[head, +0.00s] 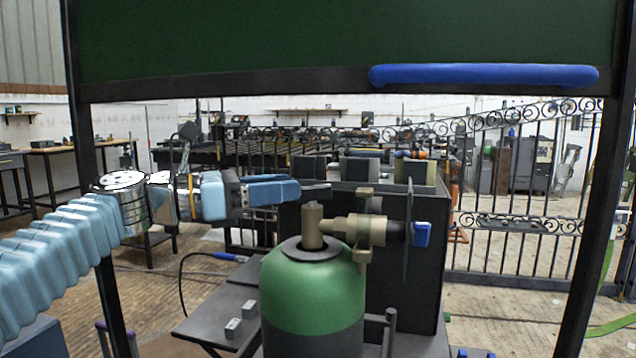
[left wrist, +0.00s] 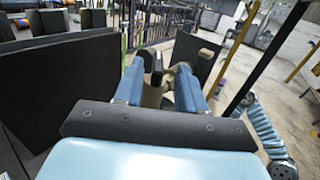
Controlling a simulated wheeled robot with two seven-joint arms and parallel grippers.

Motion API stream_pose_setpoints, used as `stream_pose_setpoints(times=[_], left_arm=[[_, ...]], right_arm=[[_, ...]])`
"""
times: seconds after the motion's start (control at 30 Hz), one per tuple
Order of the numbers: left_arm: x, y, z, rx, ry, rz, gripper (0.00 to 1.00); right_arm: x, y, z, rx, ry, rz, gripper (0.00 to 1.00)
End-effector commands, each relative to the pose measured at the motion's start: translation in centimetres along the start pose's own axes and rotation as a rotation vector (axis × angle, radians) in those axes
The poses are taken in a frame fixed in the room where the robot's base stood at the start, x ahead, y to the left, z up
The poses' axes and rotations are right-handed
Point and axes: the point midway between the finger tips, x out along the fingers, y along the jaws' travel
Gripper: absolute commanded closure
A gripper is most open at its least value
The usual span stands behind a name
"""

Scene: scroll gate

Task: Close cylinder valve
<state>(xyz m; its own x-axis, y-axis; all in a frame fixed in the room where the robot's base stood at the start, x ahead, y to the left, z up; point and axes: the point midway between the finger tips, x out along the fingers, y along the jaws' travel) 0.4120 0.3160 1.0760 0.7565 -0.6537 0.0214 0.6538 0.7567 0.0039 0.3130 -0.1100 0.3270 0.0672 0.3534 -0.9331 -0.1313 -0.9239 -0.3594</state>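A gas cylinder (head: 313,285) with a green shoulder and dark body stands upright at the lower middle of the head view. Its brass valve (head: 358,230) has a short upright post at left and a body running right to a thin dark plate seen edge-on and a blue end piece (head: 422,234). My left gripper (head: 318,191) reaches in from the left, its dark fingertips just above the upright post. In the left wrist view the blue fingers (left wrist: 165,75) are apart, with part of the brass fitting (left wrist: 153,95) showing between them; contact cannot be told. My right gripper is not visible.
A dark box (head: 375,270) stands behind the cylinder. A dark green shutter with a blue handle (head: 484,75) hangs above in a dark frame. A scrolled iron gate (head: 520,190) stands behind. A blue-handled tool with a cable (head: 228,256) lies on the cart at left.

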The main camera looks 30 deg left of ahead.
Motion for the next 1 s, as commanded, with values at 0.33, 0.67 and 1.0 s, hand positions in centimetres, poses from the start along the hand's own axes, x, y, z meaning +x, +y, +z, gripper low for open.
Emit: stream_pose_setpoints(times=[0.33,0.67,1.0], left_arm=[[2.5,0.0,-0.6,-0.005,0.024,-0.009,0.6],[7.0,0.0,-0.7,-0.004,0.022,-0.008,0.6],[7.3,0.0,-0.7,-0.004,0.022,-0.006,0.66]], right_arm=[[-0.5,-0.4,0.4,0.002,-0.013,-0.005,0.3],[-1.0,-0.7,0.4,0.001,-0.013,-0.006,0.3],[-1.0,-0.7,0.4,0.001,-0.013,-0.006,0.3]])
